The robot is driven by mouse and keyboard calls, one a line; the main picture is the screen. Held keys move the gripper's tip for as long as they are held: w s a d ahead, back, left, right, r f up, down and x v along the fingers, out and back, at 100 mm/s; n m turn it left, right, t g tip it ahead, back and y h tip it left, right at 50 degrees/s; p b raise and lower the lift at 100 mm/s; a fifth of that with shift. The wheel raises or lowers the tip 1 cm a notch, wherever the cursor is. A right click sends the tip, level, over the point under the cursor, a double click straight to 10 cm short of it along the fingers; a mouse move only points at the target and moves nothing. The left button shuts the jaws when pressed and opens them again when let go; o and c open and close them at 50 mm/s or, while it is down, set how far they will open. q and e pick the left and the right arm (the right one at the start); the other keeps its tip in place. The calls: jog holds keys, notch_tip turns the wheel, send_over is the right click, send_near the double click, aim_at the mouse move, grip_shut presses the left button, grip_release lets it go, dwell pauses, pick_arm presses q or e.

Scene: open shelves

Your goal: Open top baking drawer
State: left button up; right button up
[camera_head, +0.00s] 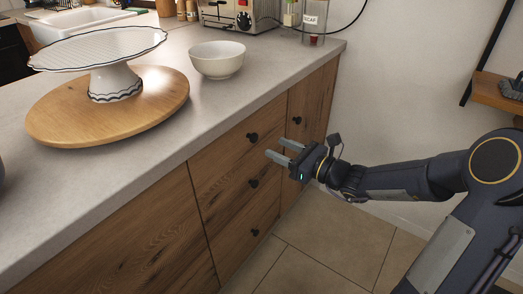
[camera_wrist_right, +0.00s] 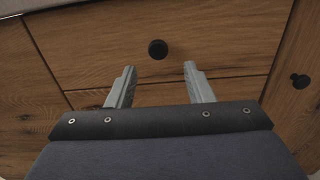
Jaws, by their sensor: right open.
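The top drawer (camera_head: 228,151) is a wooden front just under the counter edge, and it looks closed. Its round black knob (camera_head: 252,137) sits in the upper part of the front; in the right wrist view the knob (camera_wrist_right: 158,49) lies beyond the fingertips, roughly centred between them. My right gripper (camera_head: 277,150) is open and empty in front of the drawer stack, with its two grey fingers pointing at the drawer fronts. In the right wrist view its fingers (camera_wrist_right: 160,68) stand apart and do not touch the knob. My left gripper is not in view.
Lower drawers with black knobs (camera_head: 253,183) and a side cabinet front with its own knob (camera_head: 297,120) are close by. The counter (camera_head: 190,110) holds a wooden board (camera_head: 60,125), a cake stand (camera_head: 100,48) and a bowl (camera_head: 217,62). The tiled floor (camera_head: 320,240) in front is clear.

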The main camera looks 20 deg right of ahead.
aim_at(256, 138)
jog(key=b+x, duration=0.1)
jog(key=x, duration=0.5)
jog(key=shift+w+a+r, duration=0.15)
jog(key=shift+w+a, duration=0.05)
jog(key=shift+a, duration=0.05)
grip_shut()
